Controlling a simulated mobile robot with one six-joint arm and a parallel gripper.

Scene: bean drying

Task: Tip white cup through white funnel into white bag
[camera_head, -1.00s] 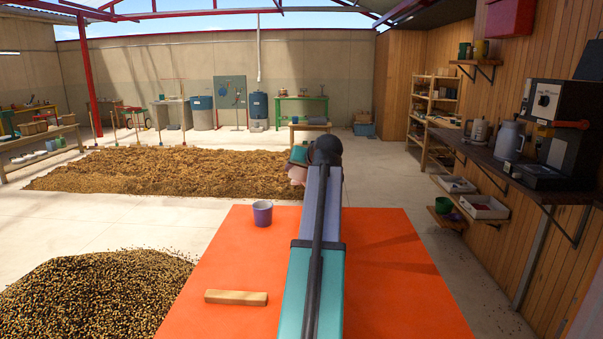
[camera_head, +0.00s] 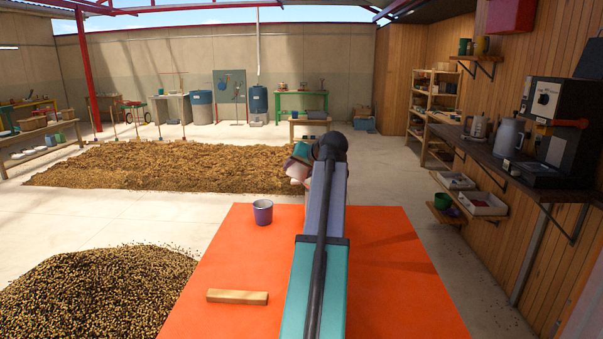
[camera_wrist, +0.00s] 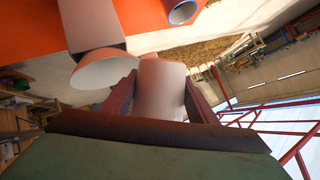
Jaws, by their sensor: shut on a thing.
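In the wrist view my gripper (camera_wrist: 160,88) is shut on the white cup (camera_wrist: 160,95), which sits between its two reddish fingers. The white funnel (camera_wrist: 100,70), a wide pale cone, is just left of the cup, its broad mouth edge close to the left finger. The white bag (camera_wrist: 88,22) is a pale upright shape adjoining the funnel, over the orange table. Whether the cup touches the funnel, and what is in the cup, I cannot tell. In the head view my arm hides the bag and funnel; a pale bit of the cup (camera_head: 297,172) shows left of the wrist.
A bean heap (camera_head: 95,300) lies left of the table. The table right of my arm is clear. A counter (camera_head: 500,165) runs along the right wall.

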